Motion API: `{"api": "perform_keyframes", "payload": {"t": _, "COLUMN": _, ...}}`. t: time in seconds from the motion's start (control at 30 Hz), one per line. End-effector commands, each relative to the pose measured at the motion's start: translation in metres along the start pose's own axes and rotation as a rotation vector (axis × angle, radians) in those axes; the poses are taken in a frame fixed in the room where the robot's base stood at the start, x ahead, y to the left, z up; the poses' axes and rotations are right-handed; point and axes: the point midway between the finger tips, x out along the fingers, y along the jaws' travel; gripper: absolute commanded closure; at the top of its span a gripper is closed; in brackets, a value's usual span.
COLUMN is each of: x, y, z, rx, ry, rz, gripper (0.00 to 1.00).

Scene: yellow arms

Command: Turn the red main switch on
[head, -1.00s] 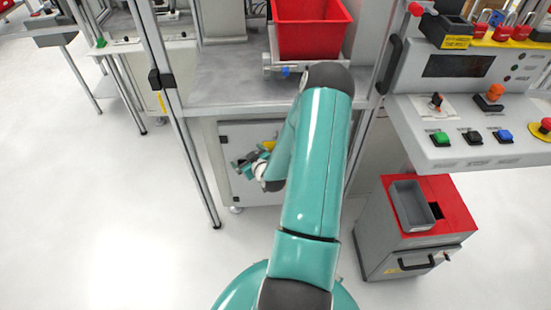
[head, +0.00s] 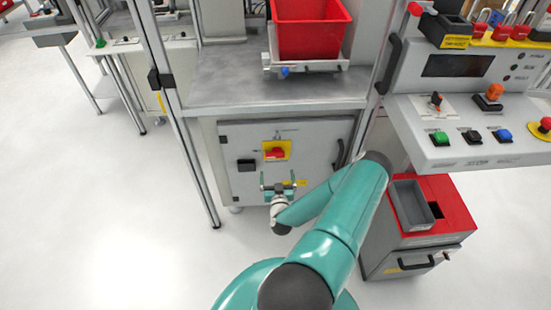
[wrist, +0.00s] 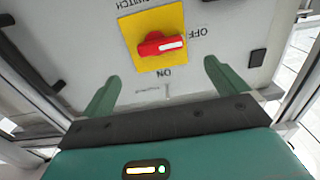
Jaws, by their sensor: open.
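The red main switch (head: 275,153) sits on a yellow plate on the front of the grey cabinet under the bench. In the wrist view the red handle (wrist: 160,44) lies crosswise on the yellow plate (wrist: 140,24), its white mark on the right, on the side of the OFF label. The ON label (wrist: 172,73) is below the handle in that picture, and the lettering appears upside down. My gripper (head: 278,184) is open and empty, facing the cabinet just below the switch. In the wrist view its two fingers (wrist: 161,72) are wide apart, short of the handle, not touching it.
A black latch (head: 246,165) and a vertical black handle (head: 339,155) flank the switch on the cabinet front. The bench top (head: 225,90) overhangs above. A control console (head: 440,150) and a red-topped grey bin (head: 455,205) stand to the right.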

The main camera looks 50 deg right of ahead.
Motion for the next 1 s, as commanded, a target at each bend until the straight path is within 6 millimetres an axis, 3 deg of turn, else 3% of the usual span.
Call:
{"api": "perform_keyframes", "payload": {"t": 0.3, "x": 0.064, "y": 0.001, "z": 0.000, "rx": 0.000, "ry": 0.001, "rz": 0.001, "gripper": 0.02}}
{"api": "perform_keyframes", "payload": {"t": 0.5, "x": 0.091, "y": -0.001, "z": 0.001, "rx": 0.001, "ry": -0.001, "rz": -0.001, "gripper": 0.02}}
{"api": "perform_keyframes", "payload": {"t": 0.87, "x": 0.099, "y": 0.000, "z": 0.000, "rx": 0.000, "ry": -0.002, "rz": -0.002, "gripper": 0.02}}
{"api": "perform_keyframes", "payload": {"t": 1.0, "x": 0.099, "y": 0.000, "z": 0.000, "rx": 0.000, "ry": -0.002, "rz": -0.002, "gripper": 0.25}}
